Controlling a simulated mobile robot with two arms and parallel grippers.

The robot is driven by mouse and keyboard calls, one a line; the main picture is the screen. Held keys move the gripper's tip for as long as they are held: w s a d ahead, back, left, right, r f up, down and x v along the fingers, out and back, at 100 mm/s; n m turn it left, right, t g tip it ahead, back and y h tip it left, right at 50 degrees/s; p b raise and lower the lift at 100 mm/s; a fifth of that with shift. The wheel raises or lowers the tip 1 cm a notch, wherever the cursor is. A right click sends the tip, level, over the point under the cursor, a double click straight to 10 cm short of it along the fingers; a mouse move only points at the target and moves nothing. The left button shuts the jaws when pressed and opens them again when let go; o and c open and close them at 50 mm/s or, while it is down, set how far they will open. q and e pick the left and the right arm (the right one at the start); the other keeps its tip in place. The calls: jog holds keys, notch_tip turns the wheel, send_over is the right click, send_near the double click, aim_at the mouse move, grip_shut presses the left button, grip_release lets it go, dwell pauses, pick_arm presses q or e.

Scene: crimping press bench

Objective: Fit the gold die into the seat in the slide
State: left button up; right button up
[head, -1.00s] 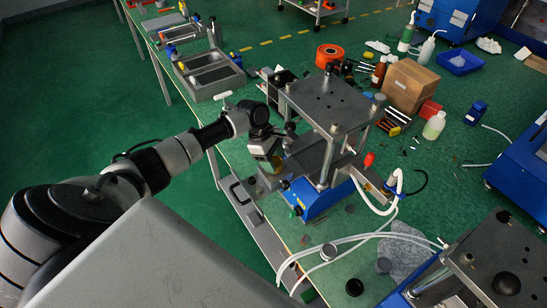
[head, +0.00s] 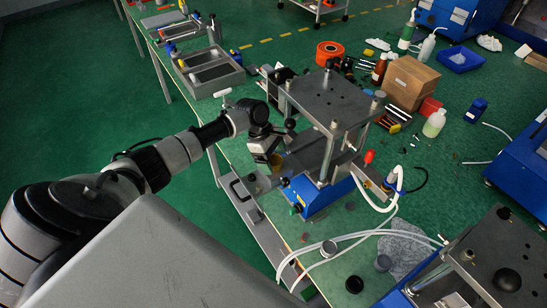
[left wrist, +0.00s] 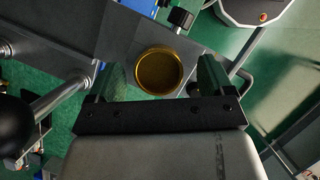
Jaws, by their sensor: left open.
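The gold die (left wrist: 160,71) is a round, rimmed piece seen from above in the left wrist view. It lies over the grey slide (left wrist: 128,35), between the spread fingers of my left gripper (left wrist: 158,80), with a gap on each side. In the head view the die (head: 275,160) shows as a small gold patch beneath my left gripper (head: 268,156), at the front of the press (head: 325,102). The seat is hidden, and I cannot tell whether the die is fully down in it. My right gripper is out of view.
The press has a dark top plate on posts and a blue base (head: 312,197). White hoses (head: 345,238) run along its front right. A grey tray (head: 212,75) and a cardboard box (head: 410,80) stand farther back. Another press (head: 500,255) is at lower right.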

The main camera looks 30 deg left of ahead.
pick_arm(q)
jog(key=b+v, duration=0.2)
jog(key=v, duration=0.8)
jog(key=shift+r+b, duration=0.25)
jog(key=shift+b, duration=0.05)
jog(key=shift+a, duration=0.15)
